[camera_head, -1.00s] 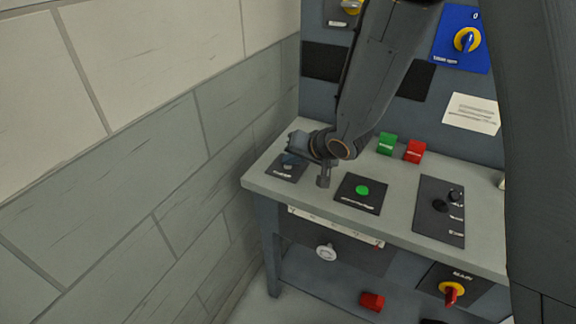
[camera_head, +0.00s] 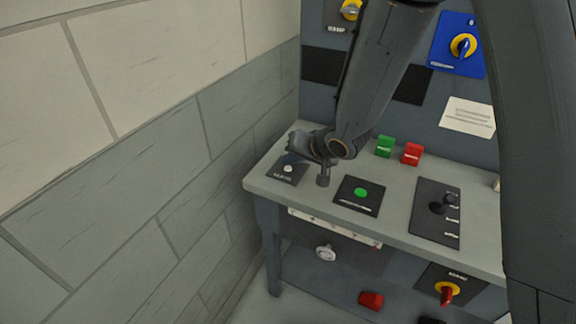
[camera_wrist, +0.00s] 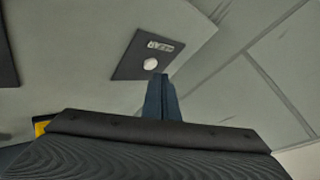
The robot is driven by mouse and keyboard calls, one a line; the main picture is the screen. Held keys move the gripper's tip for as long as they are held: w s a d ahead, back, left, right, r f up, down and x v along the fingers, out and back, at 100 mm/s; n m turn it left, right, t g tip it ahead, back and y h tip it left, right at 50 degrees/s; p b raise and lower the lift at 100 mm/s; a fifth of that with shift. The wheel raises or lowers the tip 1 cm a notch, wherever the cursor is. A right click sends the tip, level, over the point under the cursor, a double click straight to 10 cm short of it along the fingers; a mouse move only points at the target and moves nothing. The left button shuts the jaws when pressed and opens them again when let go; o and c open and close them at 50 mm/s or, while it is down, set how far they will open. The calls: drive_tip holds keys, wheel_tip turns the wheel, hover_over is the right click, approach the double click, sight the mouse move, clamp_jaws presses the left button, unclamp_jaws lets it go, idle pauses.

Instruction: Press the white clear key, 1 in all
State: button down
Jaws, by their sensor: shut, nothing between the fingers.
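The white clear key (camera_head: 288,168) is a small round button on a dark square plate (camera_head: 281,178) at the left end of the grey desk top. In the wrist view the key (camera_wrist: 150,64) shows just beyond my fingertips, with a label beside it on its plate. My gripper (camera_head: 292,150) is just above and behind the key in the head view. In the wrist view its blue fingers (camera_wrist: 157,78) are together and empty. The tips overlap the plate's edge in the picture, and the key face is uncovered. I cannot tell the exact gap.
A green button (camera_head: 361,192) on a dark plate lies to the right. Farther right is a plate with a black lever (camera_head: 450,200). Green (camera_head: 384,146) and red (camera_head: 412,154) blocks stand behind. A block wall (camera_head: 150,150) rises on the left.

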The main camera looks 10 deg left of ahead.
idle(0.3)
wheel_tip(320, 180, up, 5)
drive_tip(key=p, duration=0.5)
drive_tip(key=shift+p, duration=0.3)
idle(0.5)
